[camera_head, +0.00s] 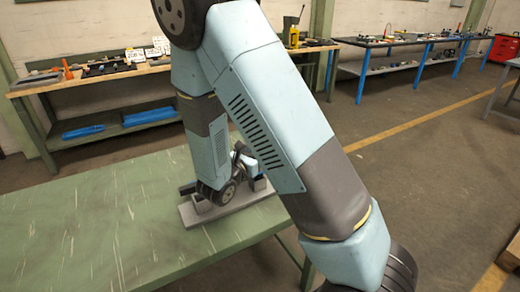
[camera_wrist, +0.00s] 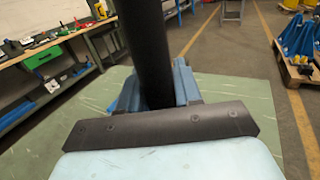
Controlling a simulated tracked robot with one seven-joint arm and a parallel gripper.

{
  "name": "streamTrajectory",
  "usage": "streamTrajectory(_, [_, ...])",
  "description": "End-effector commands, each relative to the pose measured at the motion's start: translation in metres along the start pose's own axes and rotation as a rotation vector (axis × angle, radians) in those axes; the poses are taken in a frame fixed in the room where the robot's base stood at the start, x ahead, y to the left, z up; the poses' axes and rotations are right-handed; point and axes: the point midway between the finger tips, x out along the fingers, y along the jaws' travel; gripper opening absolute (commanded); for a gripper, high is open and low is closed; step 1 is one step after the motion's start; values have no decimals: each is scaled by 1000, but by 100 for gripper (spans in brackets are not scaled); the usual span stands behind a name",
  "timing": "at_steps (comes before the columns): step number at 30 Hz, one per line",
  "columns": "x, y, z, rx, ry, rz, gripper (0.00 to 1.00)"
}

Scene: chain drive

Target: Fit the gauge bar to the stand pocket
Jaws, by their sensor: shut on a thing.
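In the head view my arm reaches down to the green table (camera_head: 100,215). A grey flat base (camera_head: 225,211), apparently of the stand, lies near its right edge, with a small dark block (camera_head: 259,185) at its right end. My wrist covers the middle of this base, and the pocket cannot be made out. In the wrist view a long dark bar (camera_wrist: 147,45), apparently the gauge bar, runs up the middle between blue parts. My gripper (camera_wrist: 158,98) is shut on it, its fingertips largely hidden behind my dark wrist plate. Whether the bar touches the stand is hidden.
A workbench (camera_head: 95,75) with small tools and blue bins stands behind on the left. Blue-legged benches (camera_head: 400,42) stand at the back right. The left part of the green table is bare. Open floor (camera_head: 415,170) lies right of the table.

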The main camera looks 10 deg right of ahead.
Motion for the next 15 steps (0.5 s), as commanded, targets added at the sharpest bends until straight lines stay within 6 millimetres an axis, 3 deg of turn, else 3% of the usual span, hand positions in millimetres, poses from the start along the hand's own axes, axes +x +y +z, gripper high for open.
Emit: streamTrajectory(15, [0, 0, -8, 1, -3, 0, 0])
